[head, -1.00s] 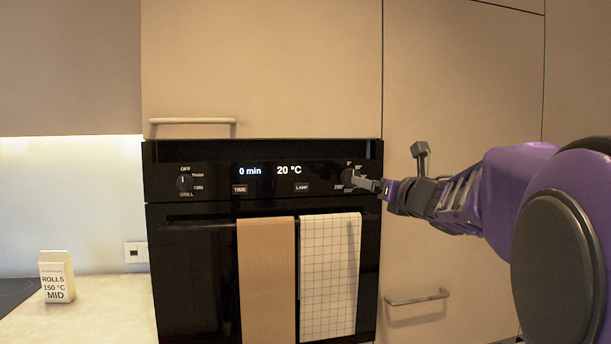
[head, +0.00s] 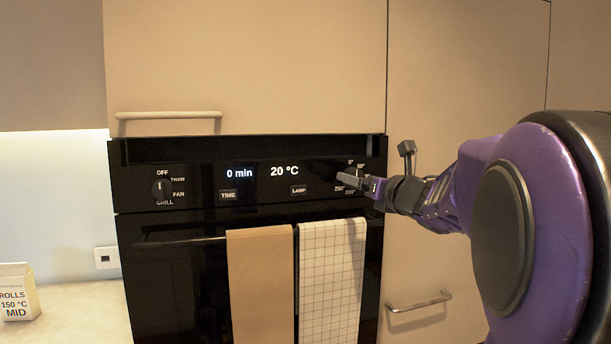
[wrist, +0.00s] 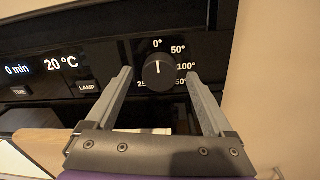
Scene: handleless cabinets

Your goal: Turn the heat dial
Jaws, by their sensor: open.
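The heat dial (wrist: 158,71) is a round black knob with a white mark pointing up at 0° on its ring of temperatures. It sits at the right end of the black oven panel. My gripper (wrist: 158,80) is open in the wrist view, one finger to the left of the dial and one to the right, with a gap on each side. In the head view my gripper (head: 357,182) is in front of the dial and hides most of it. The display (head: 262,172) reads 0 min and 20 °C.
A mode knob (head: 160,189) is at the panel's left, with TIME (head: 228,195) and LAMP (head: 298,190) buttons between. A tan towel (head: 260,285) and a checked towel (head: 331,280) hang below. A carton (head: 18,292) reads ROLLS 150 °C MID.

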